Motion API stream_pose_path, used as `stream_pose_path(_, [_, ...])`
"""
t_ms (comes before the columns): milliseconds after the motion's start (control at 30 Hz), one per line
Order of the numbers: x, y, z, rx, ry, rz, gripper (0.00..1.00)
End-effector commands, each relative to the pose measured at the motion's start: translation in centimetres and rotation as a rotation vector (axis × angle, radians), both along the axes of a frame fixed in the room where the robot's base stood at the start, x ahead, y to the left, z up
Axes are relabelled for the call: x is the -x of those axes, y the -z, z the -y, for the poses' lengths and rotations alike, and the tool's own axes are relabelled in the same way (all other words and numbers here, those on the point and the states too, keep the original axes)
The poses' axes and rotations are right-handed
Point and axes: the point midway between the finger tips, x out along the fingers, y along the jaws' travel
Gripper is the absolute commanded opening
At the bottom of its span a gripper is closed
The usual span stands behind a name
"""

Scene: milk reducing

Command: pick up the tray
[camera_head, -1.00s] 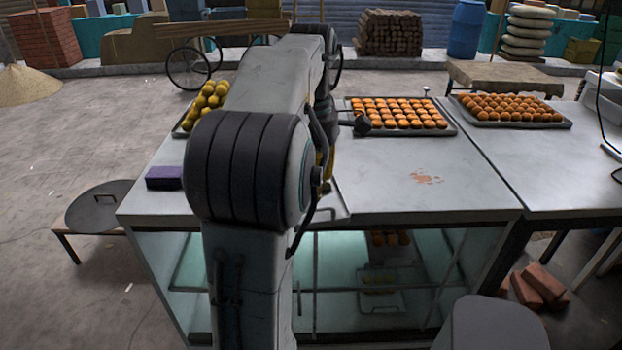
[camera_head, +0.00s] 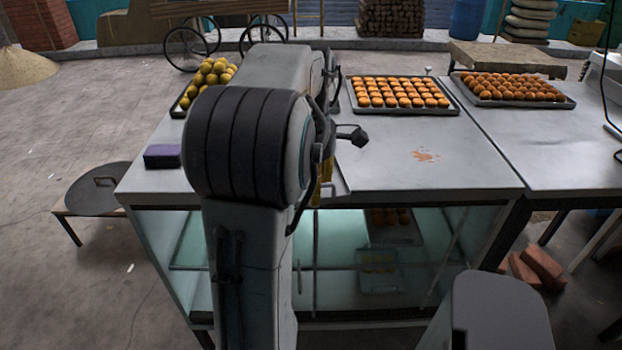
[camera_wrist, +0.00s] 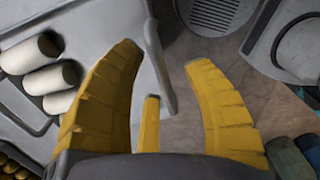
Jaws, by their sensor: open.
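In the head view, a dark tray of orange round sweets (camera_head: 458,110) lies on the counter's back middle. Another tray of browner balls (camera_head: 567,103) is on the right-hand table, and a tray of yellow balls (camera_head: 176,111) is at the counter's back left. Which tray is meant, I cannot tell. A grey tray holding white rolls (camera_wrist: 42,125) lies left of the fingers in the wrist view.
The steel counter (camera_head: 450,180) has bare room at its right front. A purple box (camera_head: 163,156) sits at its left edge. The glass case below holds more sweets. A low stand with a round lid (camera_head: 98,190) is at left; bricks (camera_head: 543,266) lie at right.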

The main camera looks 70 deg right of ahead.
Motion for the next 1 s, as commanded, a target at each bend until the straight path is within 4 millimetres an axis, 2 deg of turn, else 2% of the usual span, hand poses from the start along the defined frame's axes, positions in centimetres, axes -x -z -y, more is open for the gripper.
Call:
stream_pose_path(333, [0.00, 0.11, 0.00, 0.000, 0.000, 0.000, 0.47])
stream_pose_path(833, [0.00, 0.09, 0.00, 0.000, 0.000, 0.000, 0.02])
stream_pose_path(1000, [0.00, 0.09, 0.00, 0.000, 0.000, 0.000, 0.00])
